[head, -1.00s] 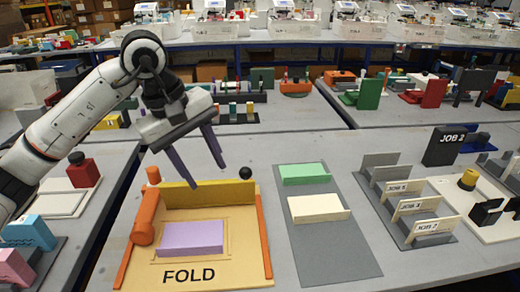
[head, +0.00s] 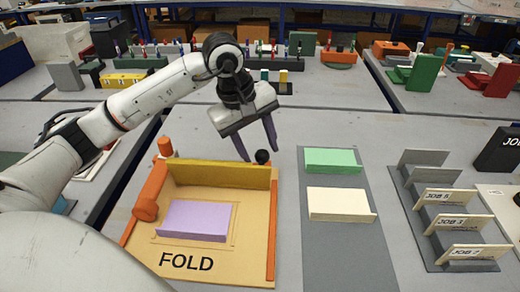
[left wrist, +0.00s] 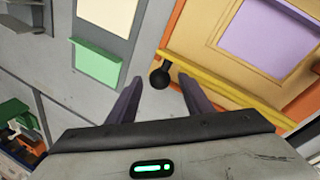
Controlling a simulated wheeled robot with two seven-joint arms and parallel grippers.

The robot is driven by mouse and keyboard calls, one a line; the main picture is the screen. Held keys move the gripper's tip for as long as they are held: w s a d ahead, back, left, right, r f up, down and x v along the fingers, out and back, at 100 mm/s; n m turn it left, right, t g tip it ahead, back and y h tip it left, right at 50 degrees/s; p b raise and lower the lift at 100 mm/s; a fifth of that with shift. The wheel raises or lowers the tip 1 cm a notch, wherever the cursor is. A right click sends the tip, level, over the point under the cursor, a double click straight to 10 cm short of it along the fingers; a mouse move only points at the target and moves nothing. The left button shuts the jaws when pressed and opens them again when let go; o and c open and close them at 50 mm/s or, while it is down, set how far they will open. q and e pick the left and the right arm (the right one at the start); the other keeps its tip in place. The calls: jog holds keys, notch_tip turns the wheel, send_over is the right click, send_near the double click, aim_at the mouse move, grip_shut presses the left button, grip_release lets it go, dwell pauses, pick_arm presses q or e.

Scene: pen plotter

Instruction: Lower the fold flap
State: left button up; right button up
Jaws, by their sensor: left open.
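The fold flap (head: 218,173) is a yellow bar standing raised along the back edge of the tan FOLD board (head: 228,262). A black ball knob (head: 262,157) sits at its right end. In the left wrist view the yellow flap (left wrist: 235,92) runs diagonally, and the knob (left wrist: 160,76) shows just beyond and between the fingers. A purple block (head: 193,220) lies on the board. My left gripper (head: 257,148) is open and empty, its fingers pointing down close to the knob; I cannot tell whether they touch it. My right gripper is out of view.
An orange roller (head: 150,192) and post stand at the board's left. A grey mat (head: 340,245) with green (head: 332,161) and cream (head: 340,204) pads lies to the right, then a JOB card rack (head: 462,262). Clear table lies between board and mat.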

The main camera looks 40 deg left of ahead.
pick_arm(q)
jog(key=shift+w+f, duration=0.15)
jog(key=shift+f, duration=0.3)
grip_shut()
jog(key=shift+d, duration=0.1)
